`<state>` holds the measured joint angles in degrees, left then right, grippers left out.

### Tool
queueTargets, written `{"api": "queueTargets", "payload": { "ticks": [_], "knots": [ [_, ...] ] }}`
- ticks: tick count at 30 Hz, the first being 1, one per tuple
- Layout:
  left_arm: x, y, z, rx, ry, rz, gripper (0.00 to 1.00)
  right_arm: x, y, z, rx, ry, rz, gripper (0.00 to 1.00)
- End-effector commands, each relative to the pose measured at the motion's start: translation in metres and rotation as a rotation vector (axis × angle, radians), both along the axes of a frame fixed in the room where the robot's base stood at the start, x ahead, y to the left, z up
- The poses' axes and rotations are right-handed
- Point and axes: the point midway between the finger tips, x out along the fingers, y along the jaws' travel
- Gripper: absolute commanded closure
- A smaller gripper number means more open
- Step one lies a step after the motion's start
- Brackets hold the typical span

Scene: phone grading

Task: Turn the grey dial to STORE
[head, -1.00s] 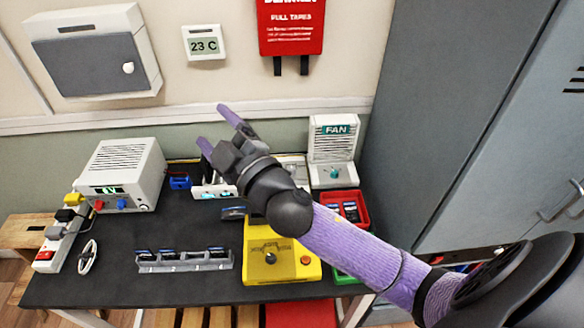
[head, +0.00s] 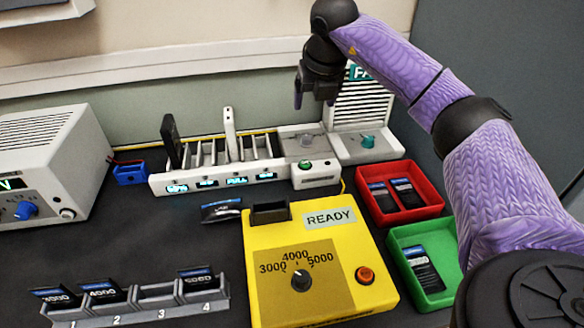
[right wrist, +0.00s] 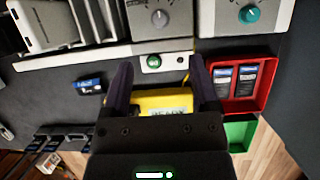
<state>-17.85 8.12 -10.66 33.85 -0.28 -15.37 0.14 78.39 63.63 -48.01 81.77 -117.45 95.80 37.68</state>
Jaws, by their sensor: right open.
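The grey dial (head: 305,140) sits on a grey panel at the right end of the white charging rack, beside the fan unit. It shows in the right wrist view as a grey round knob (right wrist: 160,18) near the top edge. Its markings are too small to read. My right gripper (head: 315,97) is open and empty, fingers pointing down, above the dial in the head view. In the right wrist view its fingers (right wrist: 160,88) are spread, with the dial beyond the tips and nothing between them touching. My left gripper is not in view.
The fan unit (head: 378,108) with a teal knob (head: 367,141) stands right of the dial. A green button (head: 305,164) is in front. The charging rack (head: 215,175) holds upright phones at left. A yellow tester (head: 270,235), red tray (head: 436,205) and green tray (head: 445,293) lie nearer.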

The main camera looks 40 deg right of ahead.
Motion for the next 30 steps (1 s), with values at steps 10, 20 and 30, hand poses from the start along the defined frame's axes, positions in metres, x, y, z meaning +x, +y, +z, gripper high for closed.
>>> {"api": "queueTargets", "payload": {
  "ticks": [10, 20, 30],
  "knots": [
    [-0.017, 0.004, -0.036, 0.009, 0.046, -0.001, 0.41, 0.016, -0.008, -0.064, 0.001, 0.013, -0.001, 0.23],
    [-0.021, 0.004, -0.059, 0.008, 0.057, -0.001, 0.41, 0.034, -0.018, -0.111, 0.0, 0.009, 0.002, 0.23],
    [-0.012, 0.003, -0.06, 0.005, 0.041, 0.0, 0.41, 0.034, -0.018, -0.111, 0.0, 0.007, 0.002, 0.4]
  ]
}}
